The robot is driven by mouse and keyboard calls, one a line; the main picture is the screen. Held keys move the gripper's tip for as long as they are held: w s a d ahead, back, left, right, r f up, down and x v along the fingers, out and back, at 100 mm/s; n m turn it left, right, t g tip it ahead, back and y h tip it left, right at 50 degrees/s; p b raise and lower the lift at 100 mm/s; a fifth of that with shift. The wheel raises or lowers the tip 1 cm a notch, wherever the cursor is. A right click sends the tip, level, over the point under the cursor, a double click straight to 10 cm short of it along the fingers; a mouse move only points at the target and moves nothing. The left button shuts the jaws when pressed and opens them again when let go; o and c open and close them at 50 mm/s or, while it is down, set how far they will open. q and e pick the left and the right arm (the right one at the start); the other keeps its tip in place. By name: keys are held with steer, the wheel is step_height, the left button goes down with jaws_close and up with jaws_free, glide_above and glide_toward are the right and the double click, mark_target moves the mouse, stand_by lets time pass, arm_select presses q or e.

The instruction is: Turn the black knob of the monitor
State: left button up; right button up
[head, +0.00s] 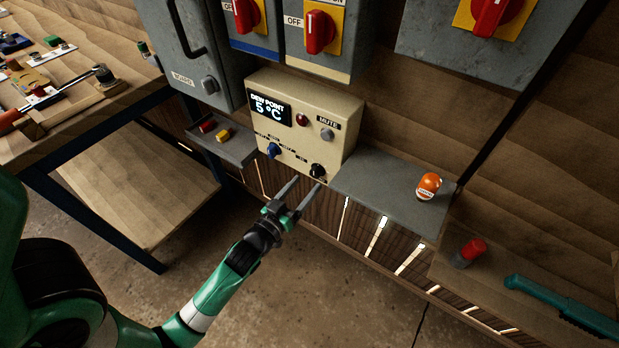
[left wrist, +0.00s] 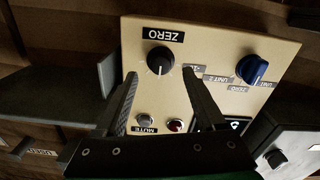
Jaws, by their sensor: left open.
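The monitor (head: 333,118) is a cream box on the wall with a display reading "DEW POINT 5°C". Its black knob (head: 317,170) is at the lower right of the front face. In the left wrist view the black knob (left wrist: 160,61) shows upside down beside the "ZERO" label, its white mark pointing down in the picture. My left gripper (head: 306,186) is open and empty, its fingers pointing at the knob. In the left wrist view the fingertips (left wrist: 159,74) appear on either side of the knob; I cannot tell whether they reach its depth. My right gripper is not in view.
The blue knob (head: 273,150) is to the left on the same face, with a red light (head: 302,119) and a grey mute button (head: 327,134) above. A grey shelf (head: 375,190) holding an orange item (head: 428,186) adjoins on the right. A small tray (head: 240,150) is on the left.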

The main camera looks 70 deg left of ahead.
mark_target(314, 175)
arm_select(q)
steer(key=shift+x, duration=1.55)
steer(key=shift+s, duration=0.1)
steer(key=shift+c, duration=0.2)
jaws_close()
